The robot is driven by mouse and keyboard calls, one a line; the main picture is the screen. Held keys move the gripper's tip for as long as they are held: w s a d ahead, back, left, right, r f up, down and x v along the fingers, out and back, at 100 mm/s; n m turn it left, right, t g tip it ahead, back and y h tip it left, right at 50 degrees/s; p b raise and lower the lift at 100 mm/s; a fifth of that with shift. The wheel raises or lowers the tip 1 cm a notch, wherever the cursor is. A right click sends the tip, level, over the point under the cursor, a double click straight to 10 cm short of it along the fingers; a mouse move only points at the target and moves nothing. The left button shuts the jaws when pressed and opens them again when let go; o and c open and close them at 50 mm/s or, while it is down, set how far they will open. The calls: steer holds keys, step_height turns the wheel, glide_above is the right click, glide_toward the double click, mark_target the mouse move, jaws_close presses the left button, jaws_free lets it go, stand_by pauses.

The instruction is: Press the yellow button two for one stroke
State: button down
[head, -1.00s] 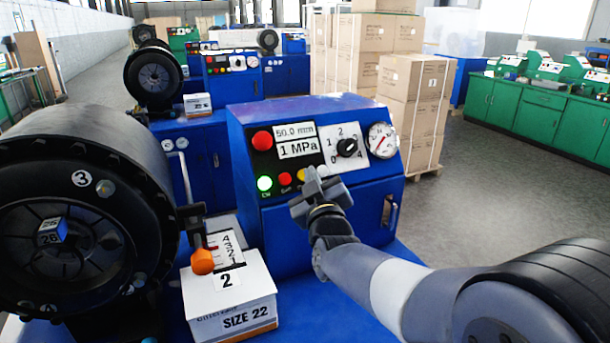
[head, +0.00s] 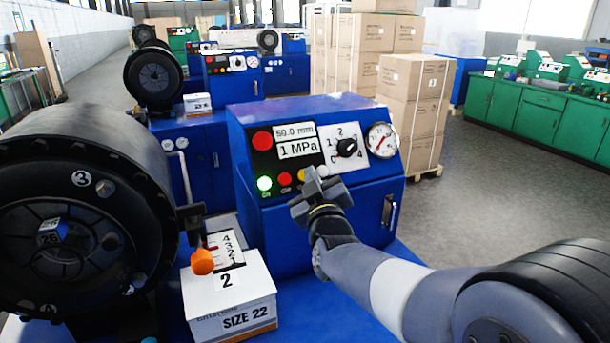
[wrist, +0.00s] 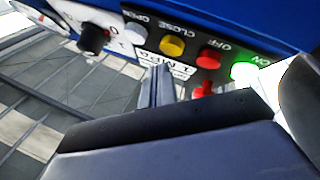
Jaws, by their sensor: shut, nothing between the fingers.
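The yellow button (wrist: 172,45) shows clearly in the wrist view, in a row on the blue crimper's control panel (head: 262,160), labelled CLOSE. In the head view it is mostly hidden behind my gripper (head: 309,180). My gripper is shut and empty, held in front of the button row. In the wrist view its closed fingertips (wrist: 159,72) appear just beside the yellow button, over the display side; I see no clear contact. A white button (wrist: 137,34) labelled OPEN, a red OFF button (wrist: 209,58) and a lit green ON button (wrist: 243,70) share the row.
A larger red button (head: 262,140), a display reading 50.0 mm and 1 MPa (head: 296,141), a black dial (head: 346,147) and a gauge (head: 382,140) sit close by. The black crimper head (head: 130,150) and a SIZE 22 box (head: 235,300) stand at left.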

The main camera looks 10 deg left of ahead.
steer(key=shift+f, duration=0.1)
steer(key=shift+w+a+f+b, duration=0.15)
steer(key=shift+w+a+b, duration=0.1)
steer(key=shift+b, duration=0.2)
steer(key=shift+w+a+f+b, duration=0.2)
steer(key=shift+w+f+b, duration=0.05)
steer(key=shift+w+b, duration=0.1)
stand_by(0.8)
steer(key=shift+s, duration=0.1)
steer(key=shift+s+d+r, duration=0.45)
steer(key=shift+s, duration=0.1)
stand_by(0.3)
steer(key=shift+s+d+r, duration=0.65)
steer(key=shift+s+r, duration=0.05)
steer(key=shift+s, duration=0.15)
steer(key=shift+s+d+r, duration=0.6)
steer(key=shift+s+r, duration=0.1)
steer(key=shift+s, duration=0.1)
steer(key=shift+w+a, duration=0.1)
